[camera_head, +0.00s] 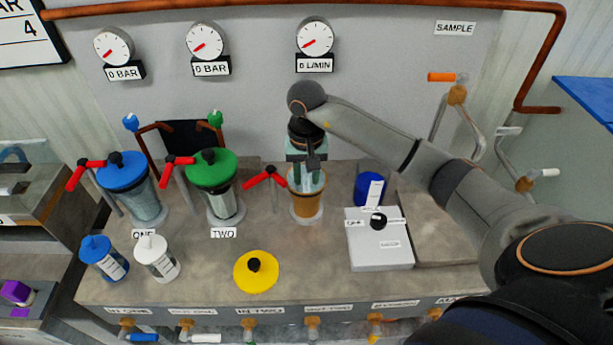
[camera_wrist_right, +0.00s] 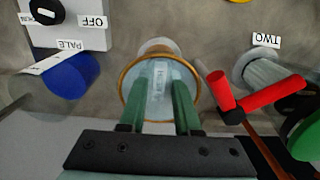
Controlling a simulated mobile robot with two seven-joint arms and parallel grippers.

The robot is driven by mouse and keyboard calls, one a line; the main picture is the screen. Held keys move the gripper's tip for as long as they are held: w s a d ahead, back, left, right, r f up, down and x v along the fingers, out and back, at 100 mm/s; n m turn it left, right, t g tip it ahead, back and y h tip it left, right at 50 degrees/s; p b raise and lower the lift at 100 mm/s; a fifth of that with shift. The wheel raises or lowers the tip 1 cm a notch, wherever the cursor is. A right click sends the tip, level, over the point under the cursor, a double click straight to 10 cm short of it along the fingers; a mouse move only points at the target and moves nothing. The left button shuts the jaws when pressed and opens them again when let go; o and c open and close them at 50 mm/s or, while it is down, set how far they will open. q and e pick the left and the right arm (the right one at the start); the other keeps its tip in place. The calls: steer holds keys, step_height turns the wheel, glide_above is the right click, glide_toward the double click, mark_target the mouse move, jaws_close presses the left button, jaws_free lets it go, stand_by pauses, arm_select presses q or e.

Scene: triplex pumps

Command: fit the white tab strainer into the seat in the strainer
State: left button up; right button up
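The strainer housing (camera_head: 307,204) is an open, amber-rimmed cup, third in the row on the bench. Its rim (camera_wrist_right: 124,88) also shows in the wrist view. My right gripper (camera_head: 306,170) reaches down from above, with its green fingers (camera_wrist_right: 164,95) over and partly inside the rim. Between the fingers is the pale, labelled white tab strainer (camera_wrist_right: 160,76); both fingers appear to press its sides. It is roughly upright within the cup's opening. Its lower end and the seat are hidden, so I cannot tell whether they touch. My left gripper is not in view.
A yellow lid (camera_head: 256,272) lies in front. A red-handled valve (camera_head: 265,177) stands close left of the cup, beside the green-lidded housing (camera_head: 212,170). A blue cylinder (camera_head: 369,188) and a grey switch box (camera_head: 380,245) stand right. Blue (camera_head: 104,258) and white (camera_head: 156,258) canisters stand front left.

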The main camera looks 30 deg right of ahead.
step_height(320, 180, up, 12)
steer(key=shift+r, duration=0.15)
stand_by(0.3)
stand_by(0.5)
